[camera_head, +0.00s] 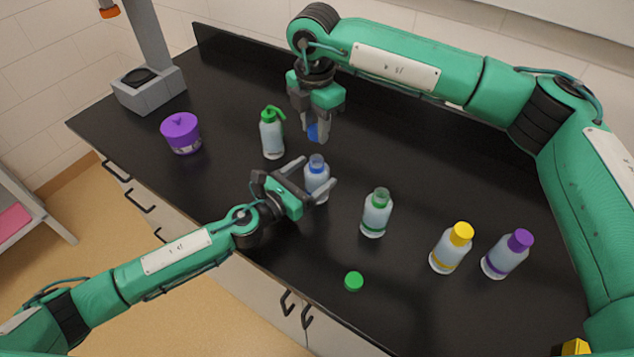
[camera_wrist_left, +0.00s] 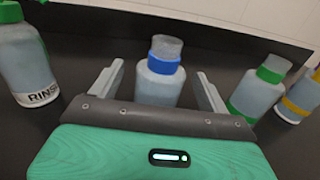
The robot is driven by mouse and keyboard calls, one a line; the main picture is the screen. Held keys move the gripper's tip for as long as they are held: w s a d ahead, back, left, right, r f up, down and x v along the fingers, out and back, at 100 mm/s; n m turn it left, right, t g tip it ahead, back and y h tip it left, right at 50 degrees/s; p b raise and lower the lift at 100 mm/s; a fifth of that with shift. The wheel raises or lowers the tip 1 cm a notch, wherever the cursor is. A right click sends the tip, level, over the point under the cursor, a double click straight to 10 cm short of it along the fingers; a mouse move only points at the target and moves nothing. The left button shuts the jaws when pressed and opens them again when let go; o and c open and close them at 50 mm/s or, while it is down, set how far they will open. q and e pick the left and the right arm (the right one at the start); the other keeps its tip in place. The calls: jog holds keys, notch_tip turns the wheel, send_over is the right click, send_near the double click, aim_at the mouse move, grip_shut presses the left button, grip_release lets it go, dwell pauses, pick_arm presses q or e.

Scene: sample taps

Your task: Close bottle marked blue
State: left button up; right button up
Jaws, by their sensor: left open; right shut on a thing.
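The bottle marked blue (camera_head: 317,177) stands upright and uncapped on the black bench, with a blue band at its neck. My left gripper (camera_head: 312,181) is open, with its fingers on either side of this bottle. In the left wrist view the bottle (camera_wrist_left: 161,75) stands between the two open fingers (camera_wrist_left: 158,88), with a gap on each side. My right gripper (camera_head: 318,131) is shut on a blue cap (camera_head: 315,132), held above the bench, behind the bottle in the head view. The right gripper is not visible in the left wrist view.
An open green-banded bottle (camera_head: 376,214), a yellow-capped bottle (camera_head: 451,249) and a purple-capped bottle (camera_head: 507,254) stand to the right. A green cap (camera_head: 353,281) lies near the front edge. A green-topped rinse bottle (camera_head: 271,135) and purple pot (camera_head: 181,134) stand left.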

pick_arm(q)
jog(key=shift+x, duration=0.95)
jog(key=c, duration=1.5)
pick_arm(e)
send_over(315, 160)
jog(key=shift+f, duration=2.5)
jog(key=shift+f, duration=0.85)
jog(key=shift+f, duration=0.55)
